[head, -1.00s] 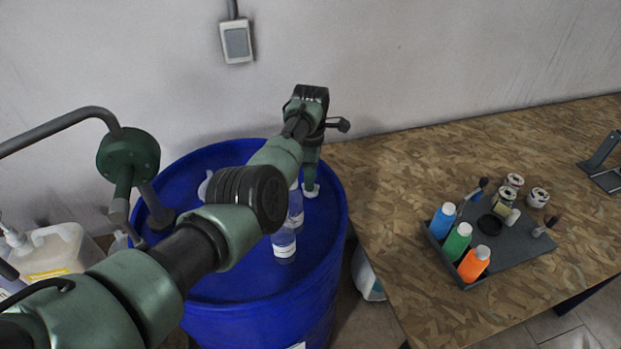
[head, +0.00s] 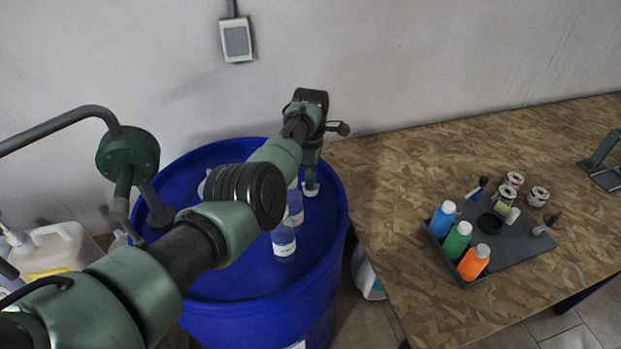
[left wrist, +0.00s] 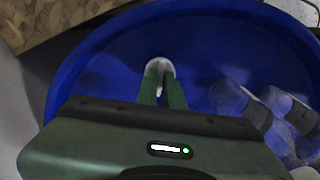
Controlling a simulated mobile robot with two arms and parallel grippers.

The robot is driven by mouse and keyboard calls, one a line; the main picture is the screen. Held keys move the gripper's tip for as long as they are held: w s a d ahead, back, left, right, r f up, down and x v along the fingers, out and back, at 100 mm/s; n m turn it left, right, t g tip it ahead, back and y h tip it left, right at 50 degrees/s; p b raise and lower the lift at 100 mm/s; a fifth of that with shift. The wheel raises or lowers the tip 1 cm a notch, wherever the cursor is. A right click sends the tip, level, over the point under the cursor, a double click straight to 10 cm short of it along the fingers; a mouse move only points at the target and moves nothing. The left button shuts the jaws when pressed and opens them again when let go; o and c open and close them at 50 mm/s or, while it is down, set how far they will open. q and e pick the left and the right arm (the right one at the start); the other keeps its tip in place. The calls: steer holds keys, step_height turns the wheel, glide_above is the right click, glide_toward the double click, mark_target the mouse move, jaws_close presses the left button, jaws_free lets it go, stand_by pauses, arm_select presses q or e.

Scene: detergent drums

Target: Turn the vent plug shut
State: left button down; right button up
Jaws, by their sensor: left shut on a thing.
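The vent plug is a small white cap (head: 311,189) on the top of the blue drum (head: 325,240), near its right edge. It also shows in the left wrist view (left wrist: 160,65). My left gripper (head: 311,182) reaches down over the drum from above. In the left wrist view its two green fingers (left wrist: 160,82) are closed together on the white plug, which they partly hide. My right gripper is not in view.
Clear bottles (head: 284,240) with white labels stand on the drum lid beside my arm. A green pump with a bent pipe (head: 128,155) rises at the drum's left. A wooden table (head: 400,270) with a grey tray of bottles (head: 520,255) stands at right.

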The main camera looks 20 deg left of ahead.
arm_select(q)
steer(key=m, duration=0.2)
steer(key=shift+m, duration=0.4)
steer(key=m+p, duration=0.1)
steer(key=m, duration=0.3)
steer(key=shift+m, duration=0.3)
steer(key=m, duration=1.8)
steer(key=shift+m, duration=2.3)
